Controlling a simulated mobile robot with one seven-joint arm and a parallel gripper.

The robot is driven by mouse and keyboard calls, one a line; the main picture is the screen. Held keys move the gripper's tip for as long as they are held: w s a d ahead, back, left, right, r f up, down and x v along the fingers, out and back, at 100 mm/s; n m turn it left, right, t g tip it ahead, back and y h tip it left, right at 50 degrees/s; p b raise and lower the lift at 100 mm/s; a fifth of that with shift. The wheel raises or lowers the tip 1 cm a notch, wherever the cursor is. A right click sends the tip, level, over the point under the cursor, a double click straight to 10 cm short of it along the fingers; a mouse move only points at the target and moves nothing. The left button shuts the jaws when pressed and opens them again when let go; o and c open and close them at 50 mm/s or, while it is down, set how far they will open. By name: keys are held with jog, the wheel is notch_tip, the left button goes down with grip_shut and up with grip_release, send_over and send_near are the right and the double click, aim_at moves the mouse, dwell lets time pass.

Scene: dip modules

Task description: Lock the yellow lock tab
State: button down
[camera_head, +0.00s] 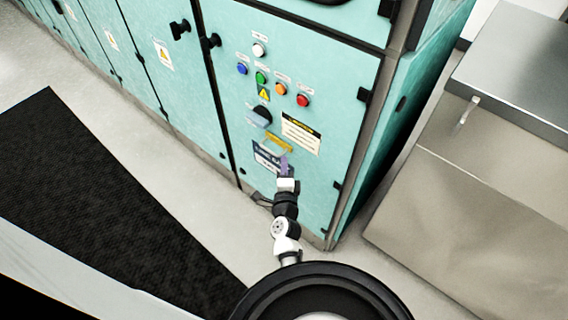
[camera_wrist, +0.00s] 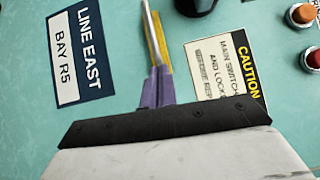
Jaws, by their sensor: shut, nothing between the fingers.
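The yellow lock tab (camera_head: 279,142) is a small slanted bar on the teal cabinet door, below a black and grey-blue switch handle (camera_head: 258,117). In the wrist view the yellow tab (camera_wrist: 160,42) shows as a narrow strip, seen nearly edge-on beside a thin grey strip. My gripper (camera_head: 284,157) has purple fingers, closed together and empty, just below the tab in the head view. In the wrist view the fingertips (camera_wrist: 158,70) overlap the tab's near end. I cannot tell whether they touch it.
A caution label (camera_head: 301,134) is right of the tab, and a LINE EAST BAY R5 label (camera_wrist: 80,52) is left of my fingers. Coloured buttons, including a red one (camera_head: 303,100), sit above. A steel bench (camera_head: 480,200) stands at the right.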

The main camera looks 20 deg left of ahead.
jog(key=shift+w+a+p, duration=0.3)
jog(key=shift+a+p, duration=0.05)
jog(key=shift+a, duration=0.5)
jog(key=shift+w+a+p, duration=0.3)
jog(key=shift+a+p, duration=0.05)
jog(key=shift+a, duration=0.45)
